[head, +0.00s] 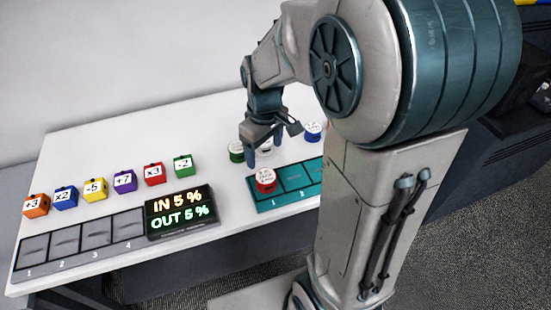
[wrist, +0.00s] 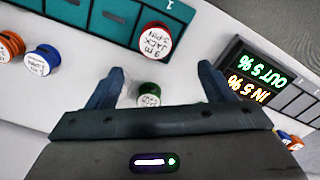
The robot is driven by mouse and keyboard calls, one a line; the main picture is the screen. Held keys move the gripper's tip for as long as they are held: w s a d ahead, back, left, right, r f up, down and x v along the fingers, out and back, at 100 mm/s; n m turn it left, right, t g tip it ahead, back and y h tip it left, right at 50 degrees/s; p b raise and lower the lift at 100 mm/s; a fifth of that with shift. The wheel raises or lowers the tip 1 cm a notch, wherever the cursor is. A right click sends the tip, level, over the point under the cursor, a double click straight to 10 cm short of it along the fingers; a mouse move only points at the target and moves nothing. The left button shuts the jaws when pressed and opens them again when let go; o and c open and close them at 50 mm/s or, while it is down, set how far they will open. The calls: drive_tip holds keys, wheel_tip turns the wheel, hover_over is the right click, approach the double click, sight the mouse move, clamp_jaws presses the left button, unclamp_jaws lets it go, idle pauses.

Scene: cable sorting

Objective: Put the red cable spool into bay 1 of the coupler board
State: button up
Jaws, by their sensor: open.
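The red cable spool (head: 265,180) stands upright in bay 1 of the teal coupler board (head: 293,191), with its white label up. In the wrist view the red spool (wrist: 155,40) is on the board (wrist: 95,22), just beyond my fingertips and clear of them. My gripper (head: 271,145) is open, low over the table behind the board in the head view. In the wrist view the gripper (wrist: 160,70) shows its two fingers apart, with nothing held. The board's right end is hidden behind my arm in the head view.
A green spool (head: 236,152) stands near my gripper; in the wrist view the green spool (wrist: 149,97) appears between the fingers. A blue spool (head: 312,131) and an orange spool (wrist: 11,45) stand farther off. A display (head: 181,211), grey slots and several coloured cubes occupy the left.

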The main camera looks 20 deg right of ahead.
drive_tip(key=s+r+m+t, duration=0.2)
drive_tip(key=s+r+m, duration=0.3)
drive_tip(key=s, duration=0.8)
drive_tip(key=shift+r+m+t, duration=0.4)
drive_tip(key=shift+r, duration=0.45)
